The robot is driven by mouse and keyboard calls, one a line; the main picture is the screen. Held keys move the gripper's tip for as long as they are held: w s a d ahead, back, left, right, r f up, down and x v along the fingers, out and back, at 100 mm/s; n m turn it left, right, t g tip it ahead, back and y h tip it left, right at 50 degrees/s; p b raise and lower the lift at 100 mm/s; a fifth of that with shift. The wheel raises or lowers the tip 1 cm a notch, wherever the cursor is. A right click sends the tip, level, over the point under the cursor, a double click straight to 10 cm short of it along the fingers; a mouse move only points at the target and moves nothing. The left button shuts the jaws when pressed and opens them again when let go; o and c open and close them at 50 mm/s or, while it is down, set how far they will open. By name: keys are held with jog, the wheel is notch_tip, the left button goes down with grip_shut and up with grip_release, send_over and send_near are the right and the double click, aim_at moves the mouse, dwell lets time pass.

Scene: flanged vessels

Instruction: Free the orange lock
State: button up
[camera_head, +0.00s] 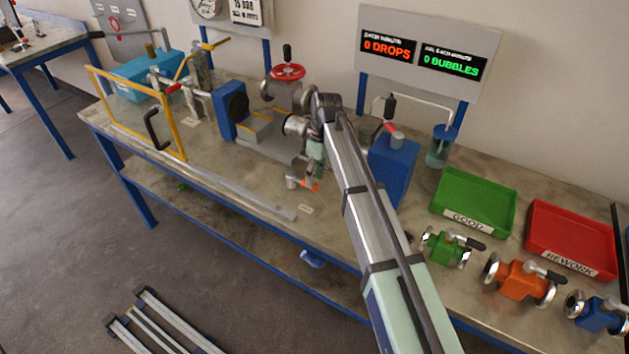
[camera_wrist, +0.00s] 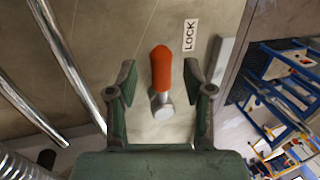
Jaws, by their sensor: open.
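The orange lock handle (camera_wrist: 160,68) shows in the wrist view, with a silver metal knob (camera_wrist: 162,105) at its lower end. A white label reading LOCK (camera_wrist: 190,35) lies on the bench beyond it. My gripper (camera_wrist: 158,82) is open, with one finger on each side of the orange handle and a visible gap to both. In the head view the orange lock (camera_head: 309,185) is on the bench below my gripper (camera_head: 313,176), partly hidden by it.
Two shiny rods (camera_wrist: 65,65) run along the left of the wrist view. In the head view a blue clamp block (camera_head: 230,110), a red handwheel (camera_head: 288,72) and a blue box (camera_head: 392,165) stand around the arm. Green (camera_head: 436,202) and red (camera_head: 533,245) trays lie to the right.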

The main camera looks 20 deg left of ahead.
jog(key=v, duration=1)
jog(key=shift+f, duration=0.1)
